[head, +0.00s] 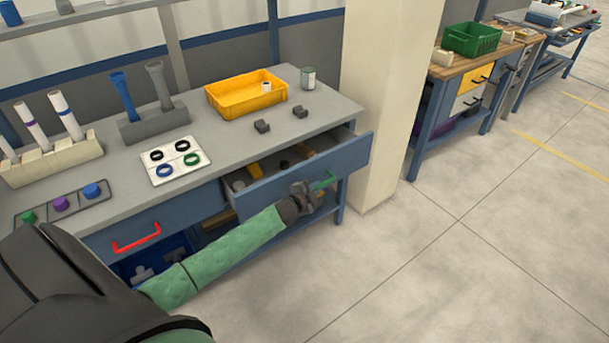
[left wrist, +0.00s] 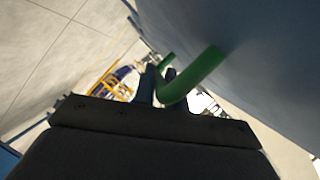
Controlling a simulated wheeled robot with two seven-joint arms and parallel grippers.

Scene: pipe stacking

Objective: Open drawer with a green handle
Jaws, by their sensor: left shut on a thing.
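The drawer with the green handle (head: 322,182) is in the right part of the blue and grey workbench in the head view. Its blue front (head: 352,158) stands out from the bench, and several items show inside. My left gripper (head: 313,191) is at the drawer front and shut on the green handle. In the left wrist view the green handle (left wrist: 195,75) passes between the dark fingers (left wrist: 160,85) and meets the blue drawer front (left wrist: 255,60). My right gripper is not in view.
A closed drawer with a red handle (head: 136,238) is left of the open one. The benchtop holds a yellow bin (head: 246,98), a white ring board (head: 174,162) and pipe holders. A beige pillar (head: 385,100) stands beside the bench. Floor to the right is clear.

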